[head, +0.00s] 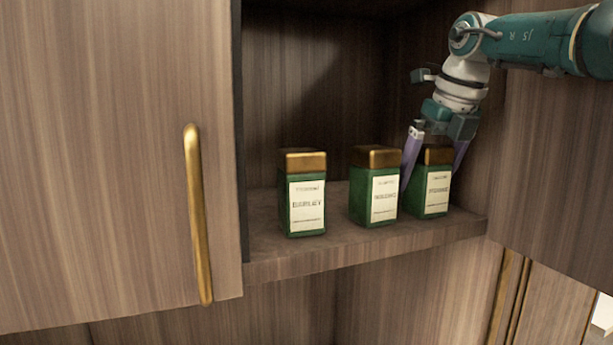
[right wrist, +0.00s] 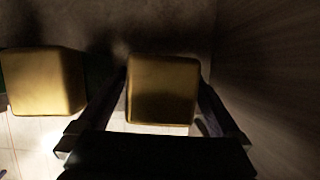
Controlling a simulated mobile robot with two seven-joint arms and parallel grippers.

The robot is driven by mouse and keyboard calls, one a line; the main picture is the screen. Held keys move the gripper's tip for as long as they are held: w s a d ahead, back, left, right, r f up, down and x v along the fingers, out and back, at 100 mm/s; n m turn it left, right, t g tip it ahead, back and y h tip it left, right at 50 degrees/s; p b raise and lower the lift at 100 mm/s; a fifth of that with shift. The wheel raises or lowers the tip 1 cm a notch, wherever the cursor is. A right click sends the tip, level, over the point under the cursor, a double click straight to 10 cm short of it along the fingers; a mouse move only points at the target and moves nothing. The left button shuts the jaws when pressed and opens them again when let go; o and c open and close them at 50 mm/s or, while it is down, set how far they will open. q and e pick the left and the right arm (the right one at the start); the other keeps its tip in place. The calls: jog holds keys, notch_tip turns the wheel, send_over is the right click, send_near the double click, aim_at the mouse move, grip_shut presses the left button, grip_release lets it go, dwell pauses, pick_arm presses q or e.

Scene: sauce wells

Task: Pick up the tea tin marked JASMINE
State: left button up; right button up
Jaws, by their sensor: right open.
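Three green tea tins with gold lids and white labels stand upright on the cabinet shelf: a left tin (head: 306,194), a middle tin (head: 375,187) and a right tin (head: 428,184). The label print is too small and blurred for me to tell surely which says JASMINE. My right gripper (head: 431,176) is open, pointing down, with one finger on each side of the right tin. In the right wrist view the right tin's gold lid (right wrist: 162,90) lies between the fingers; contact cannot be told. The middle tin's lid (right wrist: 43,82) is to its left. My left gripper is not in view.
The shelf (head: 330,245) is inside an open wooden cabinet. The cabinet's side wall is close on the right of the right tin. The left door (head: 110,150) has a brass handle (head: 198,215). The middle tin stands close to the gripper's left finger.

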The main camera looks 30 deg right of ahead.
jog(key=shift+c, duration=0.2)
jog(key=c, duration=1.5)
jog(key=shift+o, duration=0.2)
